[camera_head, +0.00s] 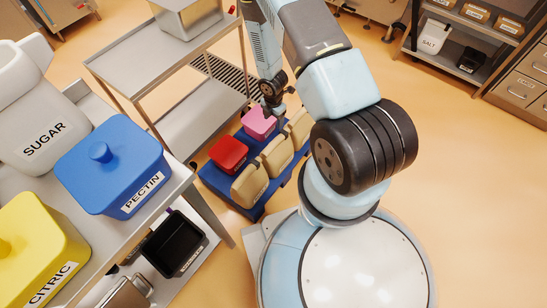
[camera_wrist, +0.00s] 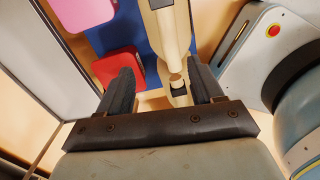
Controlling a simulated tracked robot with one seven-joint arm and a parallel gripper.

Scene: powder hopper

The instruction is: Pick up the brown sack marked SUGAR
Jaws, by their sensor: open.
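Tan-brown sacks stand in a row on a blue platform in the head view: a front sack (camera_head: 249,186), a middle sack (camera_head: 277,156) and a back sack (camera_head: 299,127). Their labels are too small to read, so I cannot tell which is marked SUGAR. My gripper (camera_head: 274,104) hangs over the back part of the platform, pointing down. Tan sack tops (camera_wrist: 173,35) show beyond and between the fingers, toward the right one.
On the blue platform (camera_head: 211,179) stand a red box (camera_head: 228,153) and a pink box (camera_head: 258,123), beside the sacks. A grey two-tier cart (camera_head: 200,110) is close to the left. A white bin lettered SUGAR (camera_head: 45,128) and a blue PECTIN bin (camera_head: 115,165) stand left.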

